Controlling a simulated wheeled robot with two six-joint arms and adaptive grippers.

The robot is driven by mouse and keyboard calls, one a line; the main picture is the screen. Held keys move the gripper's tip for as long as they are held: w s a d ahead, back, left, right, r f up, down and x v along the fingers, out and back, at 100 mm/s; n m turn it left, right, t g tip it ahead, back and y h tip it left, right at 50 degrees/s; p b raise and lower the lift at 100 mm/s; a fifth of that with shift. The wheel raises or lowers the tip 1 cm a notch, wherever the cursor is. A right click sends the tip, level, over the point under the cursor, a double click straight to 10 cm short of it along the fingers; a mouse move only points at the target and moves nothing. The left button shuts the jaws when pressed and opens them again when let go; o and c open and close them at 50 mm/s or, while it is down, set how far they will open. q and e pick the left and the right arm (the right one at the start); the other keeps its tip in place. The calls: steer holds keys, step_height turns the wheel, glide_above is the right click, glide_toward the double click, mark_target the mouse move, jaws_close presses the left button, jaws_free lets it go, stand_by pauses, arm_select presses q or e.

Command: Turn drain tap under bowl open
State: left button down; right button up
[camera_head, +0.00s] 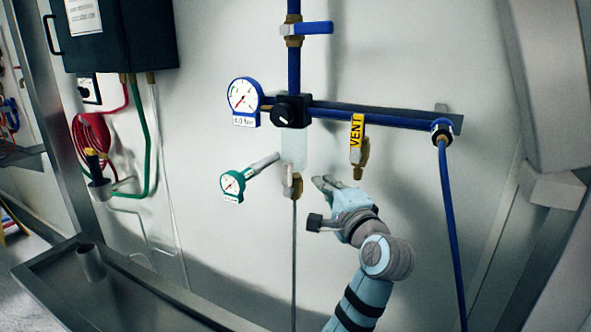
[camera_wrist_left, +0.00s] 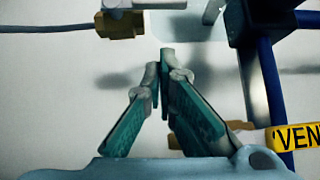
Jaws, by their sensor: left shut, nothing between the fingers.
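The drain tap (camera_head: 296,190) is a small brass valve with a pale lever (camera_head: 287,178), which looks upright along the pipe. It sits under a translucent bowl (camera_head: 295,150), with a thin grey drain line running down from it. In the left wrist view the brass tap body (camera_wrist_left: 122,24) is at the top, its lever partly cut off by the frame edge. My left gripper (camera_head: 320,182) is just right of the tap, apart from it in the picture. Its fingers (camera_wrist_left: 160,62) are shut with nothing between them. My right gripper is not in view.
A yellow VENT-tagged brass valve (camera_head: 358,150) hangs right of the bowl, close above my gripper. A blue pipe (camera_head: 385,117) and a black regulator (camera_head: 291,110) are above. A blue hose (camera_head: 449,210) hangs right.

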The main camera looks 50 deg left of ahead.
mark_target(298, 171)
arm_select(q)
steer(key=a, duration=0.1)
steer(key=s+a+p, duration=0.1)
steer(key=s+a, duration=0.1)
steer(key=a, duration=0.1)
steer(key=shift+s+r, duration=0.1)
steer(key=shift+r, duration=0.15)
steer(key=shift+s+a, duration=0.2)
steer(key=shift+s, duration=0.1)
steer(key=shift+w+d+f, duration=0.15)
steer(key=shift+w, duration=0.4)
steer(key=shift+a+f+b, duration=0.1)
steer(key=shift+a+b, duration=0.1)
steer(key=shift+b, duration=0.2)
steer(key=shift+s+a+b, duration=0.1)
steer(key=shift+a+b, duration=0.1)
steer(key=shift+b, duration=0.2)
steer(key=shift+s+r, duration=0.15)
steer(key=shift+r, duration=0.2)
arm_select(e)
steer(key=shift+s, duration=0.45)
